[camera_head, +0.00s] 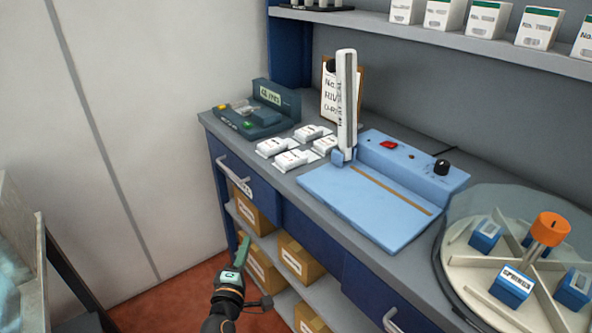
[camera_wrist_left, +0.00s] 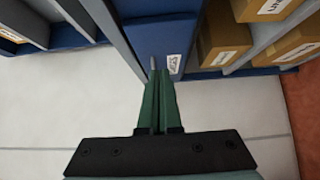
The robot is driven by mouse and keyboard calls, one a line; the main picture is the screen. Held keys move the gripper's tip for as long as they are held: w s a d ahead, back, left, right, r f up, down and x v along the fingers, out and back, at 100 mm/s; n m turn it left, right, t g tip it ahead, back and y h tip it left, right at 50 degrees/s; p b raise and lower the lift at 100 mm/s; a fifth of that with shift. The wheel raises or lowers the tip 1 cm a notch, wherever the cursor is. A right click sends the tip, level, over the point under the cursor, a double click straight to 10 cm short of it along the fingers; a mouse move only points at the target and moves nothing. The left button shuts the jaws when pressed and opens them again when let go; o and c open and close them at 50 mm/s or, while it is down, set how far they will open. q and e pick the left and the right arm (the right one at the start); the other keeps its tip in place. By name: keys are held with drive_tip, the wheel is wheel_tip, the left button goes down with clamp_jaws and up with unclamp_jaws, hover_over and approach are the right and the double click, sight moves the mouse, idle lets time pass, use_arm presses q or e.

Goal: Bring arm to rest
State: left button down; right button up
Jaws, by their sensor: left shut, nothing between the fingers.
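My left gripper (camera_head: 242,252) is in front of the blue counter cabinet (camera_head: 308,235), below the counter top and near the lower shelves. Its two green fingers (camera_wrist_left: 157,100) are together with nothing between them. In the left wrist view they point toward a blue drawer front (camera_wrist_left: 160,38) with a handle and a label. I cannot tell whether the fingertips touch the handle. My right gripper is in neither view.
On the counter stand a heat sealer (camera_head: 385,185) with its arm raised, a small dark device (camera_head: 262,113), several white packets (camera_head: 288,160) and a round carousel (camera_head: 470,262) with blue boxes. Cardboard boxes (camera_head: 298,258) fill the lower shelves. Red floor (camera_head: 180,295) is free at the left.

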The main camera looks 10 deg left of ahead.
use_arm(q)
drive_tip(key=s+d+f+m+g+h+p, duration=0.2)
drive_tip(key=s+d+m+g+p, duration=0.1)
drive_tip(key=s+m, duration=0.7)
drive_tip(key=s+d+f+m+g+h+p, duration=0.2)
drive_tip(key=s+m+g+p, duration=0.3)
drive_tip(key=s+m, duration=0.6)
drive_tip(key=s+d+f+p, duration=0.1)
drive_tip(key=s+p, duration=0.1)
drive_tip(key=s, duration=0.4)
drive_tip(key=shift+s+d+f+g, duration=0.15)
drive_tip(key=shift+s+f+g, duration=0.15)
drive_tip(key=shift+g, duration=0.1)
